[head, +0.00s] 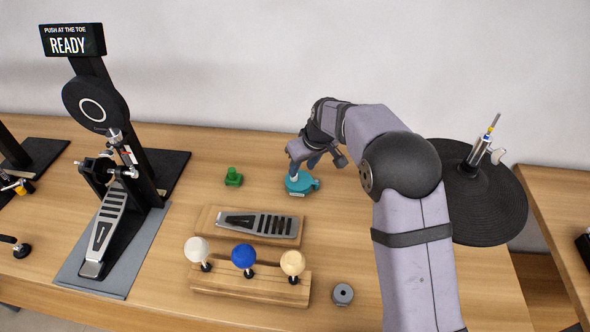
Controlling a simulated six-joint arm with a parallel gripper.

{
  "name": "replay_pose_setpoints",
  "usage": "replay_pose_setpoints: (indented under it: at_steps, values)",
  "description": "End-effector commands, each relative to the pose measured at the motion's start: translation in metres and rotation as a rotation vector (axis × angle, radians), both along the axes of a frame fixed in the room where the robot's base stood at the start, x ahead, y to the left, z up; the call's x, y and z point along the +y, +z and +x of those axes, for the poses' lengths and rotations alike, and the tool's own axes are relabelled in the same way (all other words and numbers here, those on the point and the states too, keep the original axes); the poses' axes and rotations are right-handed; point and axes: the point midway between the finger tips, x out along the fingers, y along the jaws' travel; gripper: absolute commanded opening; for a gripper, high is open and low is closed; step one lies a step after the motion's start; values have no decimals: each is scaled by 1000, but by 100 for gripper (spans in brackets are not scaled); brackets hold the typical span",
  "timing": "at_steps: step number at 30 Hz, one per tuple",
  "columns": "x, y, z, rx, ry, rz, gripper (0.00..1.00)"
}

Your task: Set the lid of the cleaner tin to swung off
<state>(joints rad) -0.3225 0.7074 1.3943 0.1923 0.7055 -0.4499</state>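A small round teal tin (301,187), which looks like the cleaner tin, stands on the wooden table near the middle. A small teal tab shows at its right side. My gripper (303,173) reaches down from the right, with its fingertips right over or at the top of the tin. The gripper and wrist hide part of the tin's top. I cannot tell whether the fingers touch the lid, whether they are open or shut, or how the lid sits.
A green piece (233,177) lies left of the tin. In front are a small pedal on a wooden board (206,222) and a rack with white, blue and cream beaters (243,256). A drum pedal stand (98,228) is left; a black cymbal pad (490,205) is right.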

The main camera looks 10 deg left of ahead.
Motion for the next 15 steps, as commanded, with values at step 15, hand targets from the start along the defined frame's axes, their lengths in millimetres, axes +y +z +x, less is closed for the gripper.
replay_pose_setpoints:
  at_steps: [15]
  values:
    - [13, -10, 14, -27, 26, 8, 37]
